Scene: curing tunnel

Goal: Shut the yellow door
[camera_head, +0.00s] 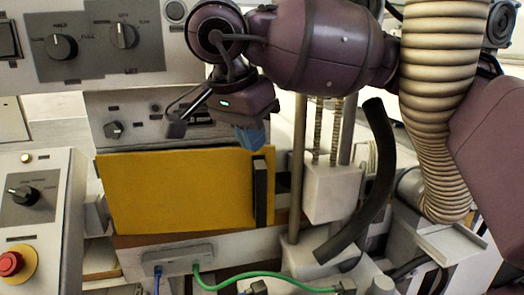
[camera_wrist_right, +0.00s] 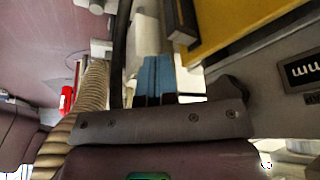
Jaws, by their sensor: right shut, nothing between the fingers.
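The yellow door (camera_head: 175,192) is a wide flat panel at the left middle of the head view, below a grey control panel. A dark upright handle bar (camera_head: 260,192) is at its right end. The door (camera_wrist_right: 235,28) and its handle (camera_wrist_right: 181,20) also show in the right wrist view, at the upper right. My right gripper (camera_head: 252,136) has blue fingertips and is just above the door's top right corner, near the handle. In the wrist view its fingers (camera_wrist_right: 158,78) are together and empty. I cannot tell how far the door stands open. My left gripper is out of view.
A control box with a red button (camera_head: 10,264) stands at the left. A beige ribbed hose (camera_head: 440,100) and a black curved tube (camera_head: 372,190) are at the right. A green cable (camera_head: 265,277) runs below the door. A metal post (camera_head: 298,170) stands right of the handle.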

